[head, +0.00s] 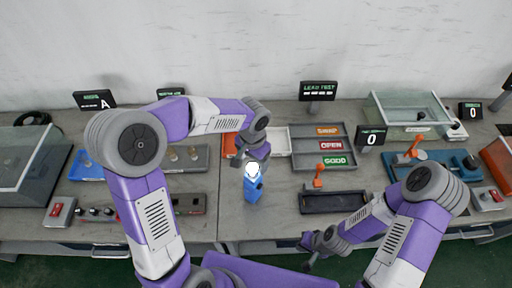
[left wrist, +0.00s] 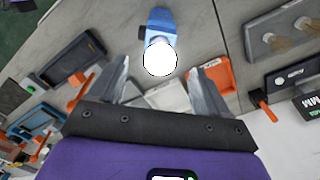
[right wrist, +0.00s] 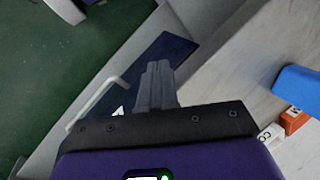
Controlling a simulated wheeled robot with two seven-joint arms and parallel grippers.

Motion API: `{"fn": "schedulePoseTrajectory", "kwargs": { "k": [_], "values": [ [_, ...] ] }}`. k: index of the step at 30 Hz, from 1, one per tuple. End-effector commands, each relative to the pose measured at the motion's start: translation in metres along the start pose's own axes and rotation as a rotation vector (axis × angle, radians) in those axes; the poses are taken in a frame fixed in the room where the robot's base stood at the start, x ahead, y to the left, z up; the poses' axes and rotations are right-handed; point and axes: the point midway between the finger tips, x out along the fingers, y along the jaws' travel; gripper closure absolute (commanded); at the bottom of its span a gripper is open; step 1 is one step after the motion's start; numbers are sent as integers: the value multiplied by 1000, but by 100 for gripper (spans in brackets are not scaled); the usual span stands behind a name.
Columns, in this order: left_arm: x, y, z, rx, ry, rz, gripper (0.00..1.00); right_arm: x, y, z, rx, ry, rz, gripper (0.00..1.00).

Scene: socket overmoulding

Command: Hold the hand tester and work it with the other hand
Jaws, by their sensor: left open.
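The hand tester (head: 254,190) is a blue handheld body with a bright white round end, on the bench near the middle front. It also shows in the left wrist view (left wrist: 161,22), its white end towards my fingers. My left gripper (head: 250,158) is above and just behind the white end, open and empty; its two fingers are spread in the left wrist view (left wrist: 163,75). My right gripper (head: 308,247) is low at the bench's front edge, right of the tester and apart from it. Its fingers are together and empty in the right wrist view (right wrist: 157,68).
A dark empty tray (head: 334,202) lies right of the tester. Behind it stands a sorting rack (head: 303,151) with several labelled slots. A blue fixture with an orange lever (head: 440,165) is at right. An orange bin (head: 229,145) is behind my left gripper.

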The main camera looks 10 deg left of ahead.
Motion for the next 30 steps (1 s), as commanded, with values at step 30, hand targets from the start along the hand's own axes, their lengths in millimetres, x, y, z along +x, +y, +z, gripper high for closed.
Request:
{"fn": "schedulePoseTrajectory", "kwargs": {
  "k": [30],
  "values": [
    [73,0,1,0,-2,1,45,7,3,0,0,0,0,100]
  ]
}}
